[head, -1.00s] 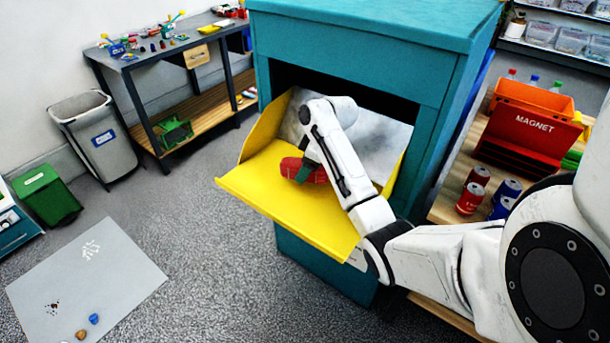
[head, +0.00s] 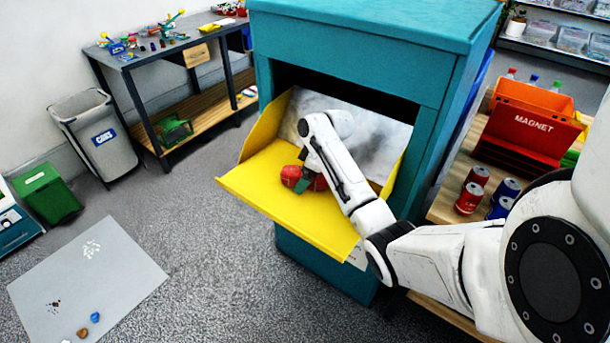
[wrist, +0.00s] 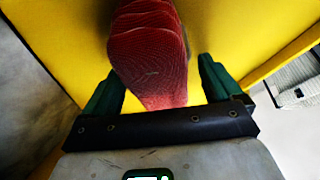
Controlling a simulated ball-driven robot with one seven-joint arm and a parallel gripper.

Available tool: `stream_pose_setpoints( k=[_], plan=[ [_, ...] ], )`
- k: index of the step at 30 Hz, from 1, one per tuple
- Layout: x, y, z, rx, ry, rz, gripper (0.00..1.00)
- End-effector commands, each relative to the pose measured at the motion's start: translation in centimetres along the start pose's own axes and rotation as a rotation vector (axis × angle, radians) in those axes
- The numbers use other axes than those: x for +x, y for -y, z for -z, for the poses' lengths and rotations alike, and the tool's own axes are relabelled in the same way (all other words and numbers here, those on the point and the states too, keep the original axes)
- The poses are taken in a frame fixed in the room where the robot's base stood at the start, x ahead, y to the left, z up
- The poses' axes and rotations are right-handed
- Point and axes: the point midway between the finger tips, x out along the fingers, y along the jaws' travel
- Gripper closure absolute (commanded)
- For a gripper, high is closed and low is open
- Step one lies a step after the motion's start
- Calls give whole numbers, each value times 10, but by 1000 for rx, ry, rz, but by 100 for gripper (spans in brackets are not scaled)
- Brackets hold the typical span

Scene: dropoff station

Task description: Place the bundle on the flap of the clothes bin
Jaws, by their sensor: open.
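The bundle (head: 291,175) is a red, ribbed cloth roll, partly hidden by my arm in the head view. It lies on the yellow flap (head: 265,205) of the teal clothes bin (head: 350,45). In the wrist view the bundle (wrist: 150,55) rests against the yellow flap (wrist: 230,35), its near end between and just ahead of my green fingers. My gripper (wrist: 155,85) is open, with a finger on either side of the bundle and a gap on the right side. In the head view my gripper (head: 303,184) is mostly hidden behind the wrist, low over the flap.
The flap has raised yellow side walls, and the bin's opening surrounds it. A wooden shelf with an orange-red magnet box (head: 530,125) and several cans (head: 470,197) stands close on the right. A grey bin (head: 95,135) and workbench (head: 165,50) stand at the left.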

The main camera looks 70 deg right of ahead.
Motion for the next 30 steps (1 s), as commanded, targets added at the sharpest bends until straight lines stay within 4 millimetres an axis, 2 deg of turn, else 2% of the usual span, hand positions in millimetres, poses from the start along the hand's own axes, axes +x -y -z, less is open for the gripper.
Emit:
stream_pose_setpoints(
  k=[6, 11, 24, 30],
  plan=[
    [-1, 0, 1, 0, 0, 0, 8],
    [-14, -1, 2, -1, -2, -2, 8],
    [-98, -1, 2, -1, -3, -3, 8],
    [-118, 0, 1, 0, -1, 0, 8]
  ],
)
